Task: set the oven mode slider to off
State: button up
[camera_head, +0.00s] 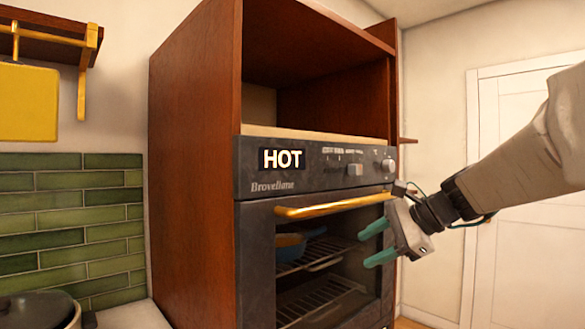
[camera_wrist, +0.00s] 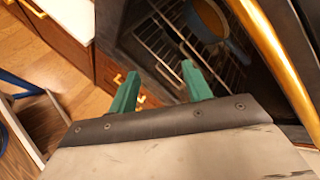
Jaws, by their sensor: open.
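The oven (camera_head: 330,250) stands in a brown wooden cabinet, with a dark control panel across its top. A lit display reads HOT (camera_head: 283,159). The mode slider (camera_head: 355,169) appears to be the small grey block on the panel, below a row of small markings; which marking it points to is too small to read. A round knob (camera_head: 388,165) sits to its right. My gripper (camera_head: 372,244), with green fingers, is open and empty, below the slider and in front of the oven door. In the wrist view my gripper (camera_wrist: 158,78) is open too; the slider is not seen there.
A brass door handle (camera_head: 335,205) runs between the panel and my gripper, and it also shows in the wrist view (camera_wrist: 275,65). A pan (camera_head: 290,246) sits on a rack inside the oven. A pot (camera_head: 40,310) stands at lower left.

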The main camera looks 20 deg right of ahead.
jog(key=w+d+r+m+t, duration=0.5)
jog(key=d+r+m, duration=0.2)
jog(key=r, duration=0.3)
jog(key=m+t, duration=0.3)
jog(key=m, duration=0.2)
send_near(360, 166)
jog(key=w, duration=0.2)
jog(key=x, duration=0.7)
jog(key=shift+w+a+r, duration=0.1)
jog(key=shift+w+a, duration=0.05)
jog(key=shift+a, duration=0.2)
jog(key=shift+c, duration=0.3)
grip_shut()
